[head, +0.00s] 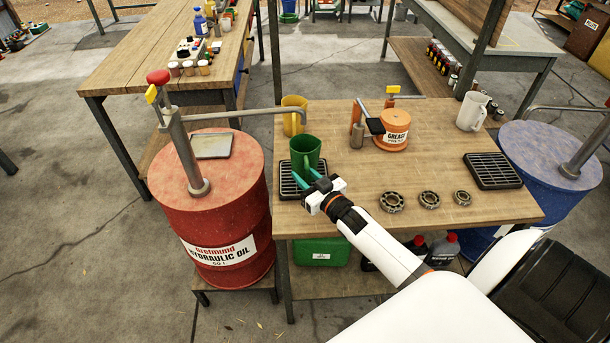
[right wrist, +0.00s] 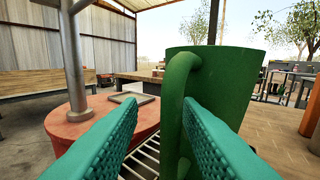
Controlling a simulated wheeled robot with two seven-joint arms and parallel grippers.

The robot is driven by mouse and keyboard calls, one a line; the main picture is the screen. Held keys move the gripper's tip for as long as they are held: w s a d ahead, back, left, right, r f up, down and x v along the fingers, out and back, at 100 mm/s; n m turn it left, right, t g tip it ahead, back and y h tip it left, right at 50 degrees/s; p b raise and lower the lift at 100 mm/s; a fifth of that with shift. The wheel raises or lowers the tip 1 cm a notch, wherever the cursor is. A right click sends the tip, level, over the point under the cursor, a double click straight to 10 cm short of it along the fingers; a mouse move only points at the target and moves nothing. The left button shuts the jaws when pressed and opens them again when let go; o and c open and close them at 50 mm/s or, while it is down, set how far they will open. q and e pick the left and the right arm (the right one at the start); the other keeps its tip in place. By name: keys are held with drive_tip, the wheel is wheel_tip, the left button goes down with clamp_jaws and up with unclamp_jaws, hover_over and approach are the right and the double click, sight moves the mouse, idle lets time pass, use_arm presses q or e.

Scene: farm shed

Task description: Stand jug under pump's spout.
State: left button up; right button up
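A green jug (head: 306,152) stands upright at the drip grate (head: 286,184) on the table's left side; it also shows close up in the right wrist view (right wrist: 225,85). The grey spout (head: 262,112) of the red drum's pump (head: 180,145) reaches over the table, its tip just above the jug's rim in the head view. I cannot tell whether it is exactly over the opening. My right gripper (head: 315,186) is at the jug's near side. Its teal fingers (right wrist: 160,108) are apart, with the jug's handle close to the right finger. My left gripper is out of view.
A yellow jug (head: 294,115) stands behind the green one. The orange grease tub (head: 394,130), a white jug (head: 472,111) and three bearings (head: 429,200) are on the table. A second grate (head: 492,171) lies beside the blue drum (head: 550,165). The table's middle is clear.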

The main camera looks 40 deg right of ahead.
drive_tip(key=shift+r, duration=0.15)
drive_tip(key=shift+s, duration=0.35)
drive_tip(key=s+b, duration=0.1)
drive_tip(key=s, duration=1)
drive_tip(key=shift+s+d+b, duration=0.2)
drive_tip(key=shift+d+b, duration=0.05)
drive_tip(key=shift+b, duration=0.1)
